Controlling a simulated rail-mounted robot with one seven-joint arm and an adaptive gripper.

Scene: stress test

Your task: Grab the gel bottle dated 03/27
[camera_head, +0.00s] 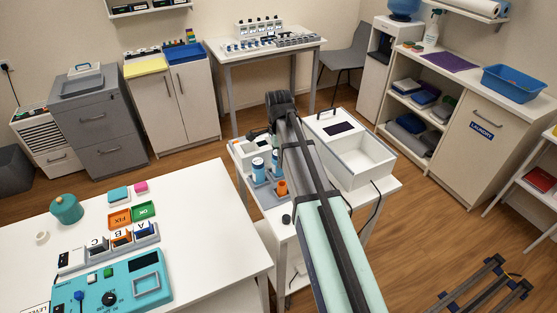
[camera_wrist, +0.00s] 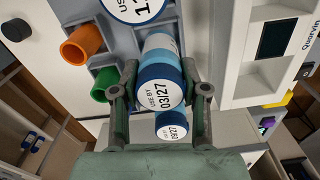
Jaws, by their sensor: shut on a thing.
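The gel bottle dated 03/27 (camera_wrist: 158,88) has a blue body and a round white label marked USE BY 03/27. It lies between the two fingers of my gripper (camera_wrist: 160,80), which is shut on it. A second blue bottle with a white label (camera_wrist: 172,130) shows below it; its date is hard to read. A larger round label (camera_wrist: 135,8) is cut off at the top edge. In the head view, blue-and-white bottles (camera_head: 258,168) stand in a grey rack on a white cart; my arm hides my gripper there.
An orange tube (camera_wrist: 82,46) and a green tube (camera_wrist: 106,84) sit in the grey rack left of the held bottle. A white box with an open basin (camera_head: 362,165) stands on the cart's right side. A white table (camera_head: 215,235) with several devices is at the left.

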